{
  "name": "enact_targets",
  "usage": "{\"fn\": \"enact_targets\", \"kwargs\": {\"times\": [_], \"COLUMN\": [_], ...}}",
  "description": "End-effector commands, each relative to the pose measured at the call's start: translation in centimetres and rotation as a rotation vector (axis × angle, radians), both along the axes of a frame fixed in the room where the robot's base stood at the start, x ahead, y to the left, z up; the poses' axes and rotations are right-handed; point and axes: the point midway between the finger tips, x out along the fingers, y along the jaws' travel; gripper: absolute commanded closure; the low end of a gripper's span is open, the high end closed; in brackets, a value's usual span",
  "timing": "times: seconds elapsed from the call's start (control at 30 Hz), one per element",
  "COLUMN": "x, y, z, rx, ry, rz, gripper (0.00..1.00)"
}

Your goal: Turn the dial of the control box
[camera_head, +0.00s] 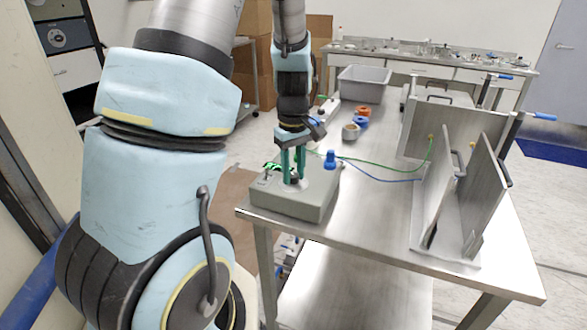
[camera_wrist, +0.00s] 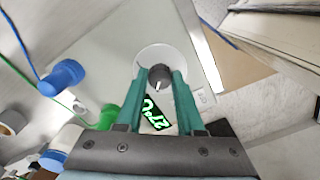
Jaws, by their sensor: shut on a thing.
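The control box (camera_head: 315,200) is a grey-green box at the near left corner of the metal table. Its dial (camera_wrist: 160,76) is a dark knob with a white pointer mark on a pale round plate, seen in the wrist view. My gripper (camera_head: 293,177) reaches down onto the box from above, and its teal fingers are shut on the dial, one on each side. The wrist view also shows the gripper (camera_wrist: 161,80) around the knob. A small display (camera_wrist: 157,115) with green characters, which look like 27 and a degree sign, lies between the fingers.
Blue (camera_head: 330,159) and green (camera_wrist: 107,117) connectors with cables stand on the box. The cables run to upright metal plates (camera_head: 450,190) on the right of the table (camera_head: 370,225).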

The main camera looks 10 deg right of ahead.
Motion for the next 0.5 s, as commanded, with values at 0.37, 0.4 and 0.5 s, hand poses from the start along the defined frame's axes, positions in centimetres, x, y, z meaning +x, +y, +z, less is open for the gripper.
{"fn": "enact_targets", "kwargs": {"times": [0.37,0.4,0.5], "x": [0.04,0.04,0.04], "y": [0.00,-0.01,0.00], "z": [0.02,0.02,0.02], "rx": [0.000,0.000,0.000], "ry": [-0.001,-0.001,-0.001], "rz": [0.039,0.039,0.038], "gripper": [1.00,1.00,1.00]}}
